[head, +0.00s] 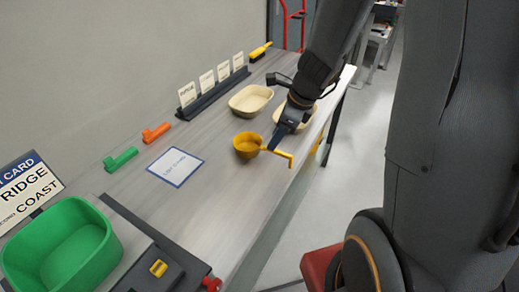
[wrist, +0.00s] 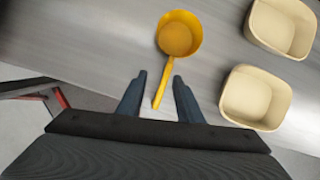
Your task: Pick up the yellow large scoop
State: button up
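The yellow large scoop (head: 247,145) lies on the grey bench, its round bowl toward the back and its handle toward the front edge. In the wrist view the scoop's bowl (wrist: 180,34) is ahead of my gripper (wrist: 158,82), and its handle runs back between the two fingers. The fingers are apart, with a gap on each side of the handle. In the head view my gripper (head: 280,136) is over the handle, and the arm hides part of the area behind it.
Two cream tubs (head: 251,100) (wrist: 255,97) stand right of the scoop. A white card (head: 174,166), green (head: 121,159) and orange (head: 157,133) tools lie to its left. A green bin (head: 62,247) stands front left. A rack of cards (head: 212,93) lines the wall.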

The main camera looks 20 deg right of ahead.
jog(key=shift+w+d+f+m, duration=0.25)
jog(key=shift+w+m, duration=0.25)
jog(key=shift+m, duration=0.4)
jog(key=shift+w+f+m, duration=0.15)
jog(key=shift+f+m, duration=0.05)
jog(key=shift+m, duration=0.1)
jog(key=x, duration=0.3)
jog(key=b+x, duration=0.1)
jog(key=x, duration=0.3)
jog(key=shift+w+f, duration=0.1)
jog(key=shift+w, duration=0.15)
grip_shut()
